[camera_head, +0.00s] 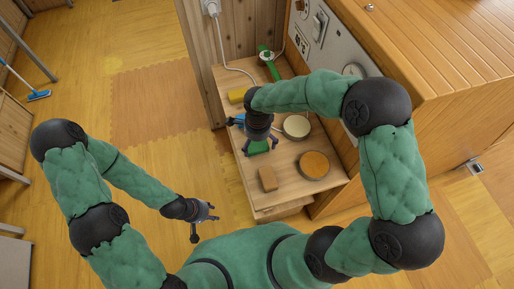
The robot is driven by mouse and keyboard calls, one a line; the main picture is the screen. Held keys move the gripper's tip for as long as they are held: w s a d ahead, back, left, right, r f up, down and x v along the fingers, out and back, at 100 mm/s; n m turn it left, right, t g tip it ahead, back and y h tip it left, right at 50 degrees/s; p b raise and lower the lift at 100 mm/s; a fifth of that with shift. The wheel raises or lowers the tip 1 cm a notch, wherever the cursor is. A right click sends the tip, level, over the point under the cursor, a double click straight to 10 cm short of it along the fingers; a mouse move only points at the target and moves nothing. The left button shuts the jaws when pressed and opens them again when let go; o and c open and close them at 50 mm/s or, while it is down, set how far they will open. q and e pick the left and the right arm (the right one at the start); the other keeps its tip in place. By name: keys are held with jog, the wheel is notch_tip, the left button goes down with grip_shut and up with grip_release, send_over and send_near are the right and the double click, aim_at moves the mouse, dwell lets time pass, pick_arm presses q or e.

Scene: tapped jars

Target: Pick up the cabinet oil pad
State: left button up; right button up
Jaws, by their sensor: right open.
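I cannot tell for certain which item is the oil pad. A green pad (259,147) lies on the wooden cabinet top (238,163), partly hidden by my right gripper. My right gripper (260,149) is open and points down right over the green pad, with its fingers at the pad's two sides. Whether they touch it is not clear. A tan block (267,179) lies nearer the front, and a yellow block (238,95) lies further back. My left gripper (207,225) is open and empty, over the floor left of the cabinet.
A cream-topped round jar or dish (296,126) and an orange-topped one (314,164) stand right of the green pad. A blue item (237,120) is beside my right gripper. A green-handled tool (268,64) lies at the back.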

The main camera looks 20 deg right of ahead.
aim_at(258, 148)
notch_tip(258, 148, down, 5)
jog(key=shift+w+d+r+b, duration=0.1)
jog(key=shift+r+b, duration=0.1)
jog(key=shift+b, duration=0.75)
jog(key=c, duration=1.3)
